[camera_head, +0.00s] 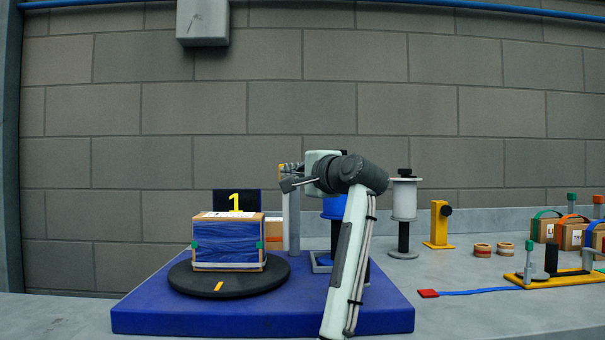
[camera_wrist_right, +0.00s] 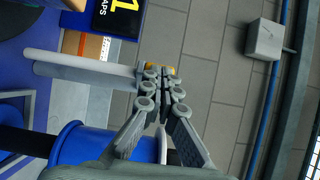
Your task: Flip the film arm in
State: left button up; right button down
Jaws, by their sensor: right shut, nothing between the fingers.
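A carton (camera_head: 226,245) wrapped in blue film stands on a black round turntable (camera_head: 275,280) on a blue base (camera_head: 180,318). A grey upright post (camera_head: 294,225) stands just right of the carton; it also shows in the right wrist view (camera_wrist_right: 85,68), with a yellow part at its top end. I cannot tell for certain which part is the film arm. A blue roll (camera_head: 334,207) stands right of the post, partly hidden by my right arm. My right gripper (camera_head: 287,184) is shut and empty at the post's top; contact is unclear. My left gripper is out of view.
A white roll on a black stand (camera_head: 403,200) and a yellow bracket (camera_head: 440,225) stand to the right. Tape rolls (camera_head: 482,250), a red-ended blue strap (camera_head: 470,292) and several cartons (camera_head: 572,235) lie farther right. The front right counter is clear.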

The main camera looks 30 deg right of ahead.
jog(key=shift+w+a, duration=1.15)
jog(key=shift+a, duration=0.15)
